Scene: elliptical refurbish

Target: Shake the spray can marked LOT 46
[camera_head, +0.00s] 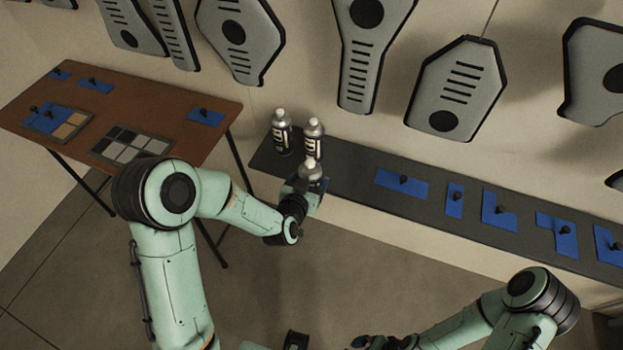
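Two silver-topped spray cans with black-and-white labels stand upright on the left end of the dark shelf (350,168): the left can (283,134) and the right can (313,142). A third spray can (312,171) is at the shelf's front edge, in my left gripper (312,190). Its cap and silver shoulder show; its body is mostly hidden by the gripper, which appears shut around it. No lot number is readable on any can. My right gripper (376,342) is low at the bottom edge, partly cut off, away from the cans.
The shelf carries blue mats with small dark knobs (403,182) to the right. A brown table (160,92) at left holds blue mats and a grey tile tray (131,145). Grey panels (458,90) hang on the wall. Floor in front of the shelf is clear.

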